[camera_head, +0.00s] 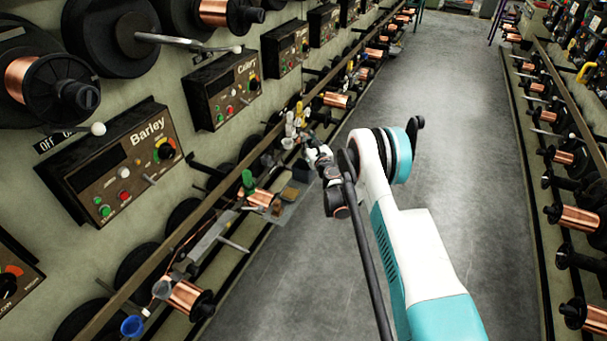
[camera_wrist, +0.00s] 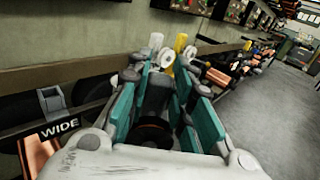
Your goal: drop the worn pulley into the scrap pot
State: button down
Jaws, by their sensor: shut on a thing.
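My gripper (camera_wrist: 160,72) reaches away from the wrist camera, its teal-padded fingers shut on a small pale round thing (camera_wrist: 166,58) at the tips. It looks like the worn pulley, though the fingers hide part of it. In the head view my gripper (camera_head: 308,148) is small and hangs over the ledge beside the left machine wall; the held thing cannot be made out there. A blue cup (camera_head: 132,326) and a grey cup (camera_head: 162,289) stand at the near end of the ledge. I cannot tell which vessel is the scrap pot.
White (camera_wrist: 156,41) and yellow (camera_wrist: 180,43) upright things stand just beyond my fingertips. A green bottle (camera_head: 248,182) stands on the ledge, nearer than my gripper. Copper spools (camera_head: 186,296) and rods stick out along the ledge. The aisle floor (camera_head: 450,150) is clear.

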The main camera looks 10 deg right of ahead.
jog(key=c, duration=1.3)
grip_release()
jog(key=shift+c, duration=0.2)
jog(key=shift+s, duration=0.1)
jog(key=s+d, duration=0.1)
jog(key=s, duration=0.6)
jog(key=shift+s, duration=0.15)
jog(key=shift+d, duration=0.1)
